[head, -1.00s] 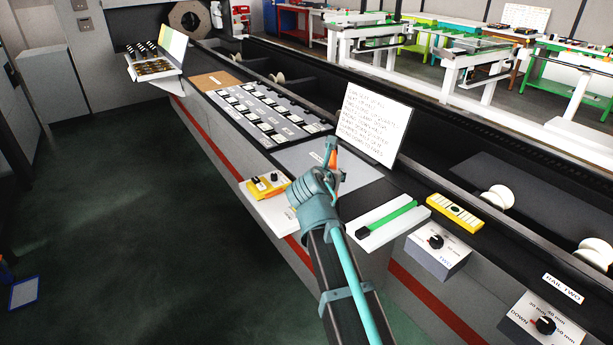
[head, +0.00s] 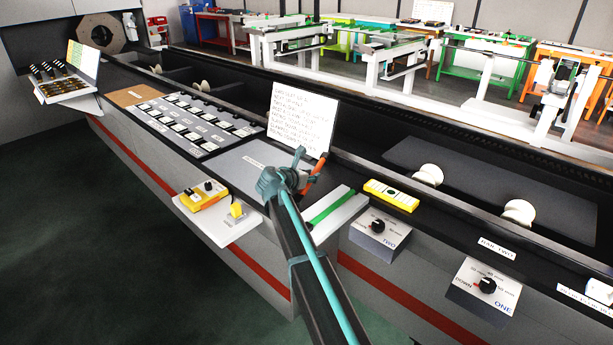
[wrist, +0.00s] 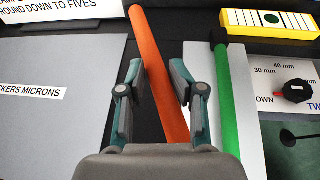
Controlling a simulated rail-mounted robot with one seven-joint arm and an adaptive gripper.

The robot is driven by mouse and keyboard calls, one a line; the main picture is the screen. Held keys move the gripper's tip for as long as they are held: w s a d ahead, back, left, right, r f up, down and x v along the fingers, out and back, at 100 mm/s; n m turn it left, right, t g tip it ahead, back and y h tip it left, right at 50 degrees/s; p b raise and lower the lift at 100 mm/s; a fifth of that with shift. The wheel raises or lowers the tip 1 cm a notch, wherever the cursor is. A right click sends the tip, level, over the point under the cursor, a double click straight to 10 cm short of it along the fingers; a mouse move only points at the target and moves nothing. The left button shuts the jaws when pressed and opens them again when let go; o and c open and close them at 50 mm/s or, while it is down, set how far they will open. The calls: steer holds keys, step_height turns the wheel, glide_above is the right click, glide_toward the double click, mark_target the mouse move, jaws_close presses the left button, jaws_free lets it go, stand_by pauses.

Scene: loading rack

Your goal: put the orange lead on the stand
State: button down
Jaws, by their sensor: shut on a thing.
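My gripper (head: 303,168) is shut on the orange lead, a long orange bar (head: 317,170). In the wrist view the orange lead (wrist: 160,75) runs between the two fingers (wrist: 155,92), slightly tilted, its far end near the sign board. The lead is above the bench, beside a white block (head: 349,208) that bears a green bar (head: 328,205). In the wrist view the green bar (wrist: 224,100) lies just right of the lead. I cannot tell for sure which thing is the stand. The near end of the lead is hidden behind my gripper.
A written sign board (head: 305,118) stands behind my gripper. A grey pad (head: 245,165) lies left. A white shelf (head: 222,234) holds yellow devices. A yellow strip (head: 391,195) and a knob box (head: 379,238) are to the right. A rail with white rollers (head: 429,175) runs behind.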

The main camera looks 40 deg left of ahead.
mark_target(310, 199)
steer(key=shift+f+b, duration=2.4)
steer(key=shift+f, duration=0.8)
steer(key=shift+f, duration=0.55)
steer(key=c, duration=0.7)
jaws_free()
steer(key=shift+o, duration=0.2)
steer(key=shift+s, duration=0.15)
